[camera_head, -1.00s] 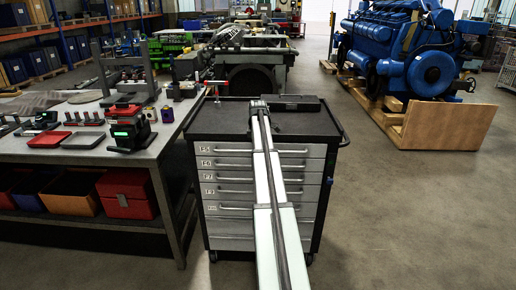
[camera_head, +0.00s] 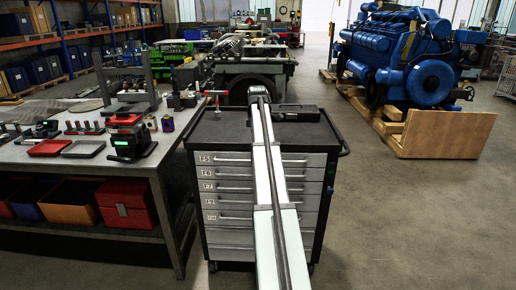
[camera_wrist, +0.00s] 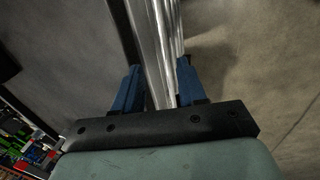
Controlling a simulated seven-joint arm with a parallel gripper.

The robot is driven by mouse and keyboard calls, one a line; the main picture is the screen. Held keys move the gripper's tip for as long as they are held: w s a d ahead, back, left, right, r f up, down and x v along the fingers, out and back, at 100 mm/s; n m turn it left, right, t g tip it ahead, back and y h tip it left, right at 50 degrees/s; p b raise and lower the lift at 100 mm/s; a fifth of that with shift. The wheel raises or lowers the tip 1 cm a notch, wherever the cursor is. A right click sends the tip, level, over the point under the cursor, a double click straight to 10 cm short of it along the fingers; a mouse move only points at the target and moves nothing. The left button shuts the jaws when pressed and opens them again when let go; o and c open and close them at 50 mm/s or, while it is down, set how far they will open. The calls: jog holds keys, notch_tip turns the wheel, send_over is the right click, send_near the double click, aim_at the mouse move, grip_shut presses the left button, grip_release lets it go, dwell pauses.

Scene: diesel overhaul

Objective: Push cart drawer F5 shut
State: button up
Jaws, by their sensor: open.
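The tool cart (camera_head: 218,125) stands in the middle of the head view, with a dark top and silver drawer fronts. Drawer F5 (camera_head: 232,159) is the topmost drawer, with a label at its left end and a long bar handle. My arm covers part of its front, and I cannot tell whether it stands slightly out. My gripper (camera_wrist: 158,72) shows in the wrist view with two blue fingers spread apart. Silver ribbed surfaces, which look like the cart's drawer fronts, pass between and beyond the fingers. I cannot tell whether they touch. The head view does not show the fingers.
A workbench (camera_head: 75,165) with tools stands close on the cart's left. A black case (camera_head: 292,114) lies on the cart top. A blue engine (camera_head: 400,50) on a wooden pallet (camera_head: 445,133) stands at the back right. The floor (camera_head: 420,220) right of the cart is clear.

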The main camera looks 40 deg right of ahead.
jog(key=shift+s+a+r, duration=0.15)
jog(key=shift+r, duration=0.7)
jog(key=shift+s+a+r, duration=0.1)
jog(key=shift+r, duration=0.7)
